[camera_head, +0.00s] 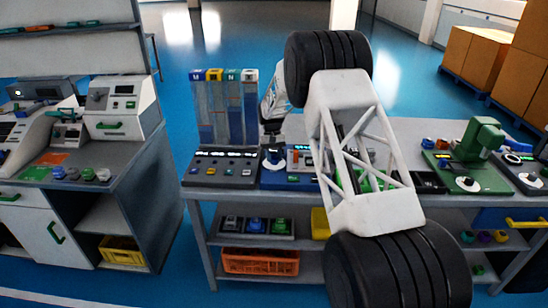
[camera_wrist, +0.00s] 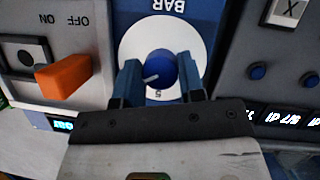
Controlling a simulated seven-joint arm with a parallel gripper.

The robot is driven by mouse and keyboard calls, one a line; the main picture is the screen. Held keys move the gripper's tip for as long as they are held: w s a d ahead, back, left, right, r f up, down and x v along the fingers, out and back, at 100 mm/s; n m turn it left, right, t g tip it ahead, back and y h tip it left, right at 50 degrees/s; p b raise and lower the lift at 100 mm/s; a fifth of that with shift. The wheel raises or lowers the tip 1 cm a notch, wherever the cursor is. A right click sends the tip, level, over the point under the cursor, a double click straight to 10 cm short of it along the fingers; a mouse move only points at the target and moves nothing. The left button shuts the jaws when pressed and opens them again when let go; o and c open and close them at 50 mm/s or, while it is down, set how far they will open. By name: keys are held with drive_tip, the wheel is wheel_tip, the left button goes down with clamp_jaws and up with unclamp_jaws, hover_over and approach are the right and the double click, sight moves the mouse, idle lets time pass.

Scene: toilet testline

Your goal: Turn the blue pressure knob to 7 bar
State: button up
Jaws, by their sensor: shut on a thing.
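The blue pressure knob (camera_wrist: 161,66) sits on a round white dial (camera_wrist: 128,50) in the wrist view, which shows the panel upside down. The dial bears the word BAR and a numeral that looks like 5. A white pointer line on the knob aims down and left in the picture, close to that numeral. My gripper (camera_wrist: 160,78) has one dark finger on each side of the knob and is shut on it.
An orange switch (camera_wrist: 63,75) marked ON and OFF stands close left of the dial in the wrist view. A grey panel with blue buttons (camera_wrist: 256,71) is at right. Tall labelled columns (camera_head: 224,105) stand behind the bench, left of my gripper.

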idle(0.5)
drive_tip(key=o, duration=0.9)
drive_tip(key=v, duration=0.8)
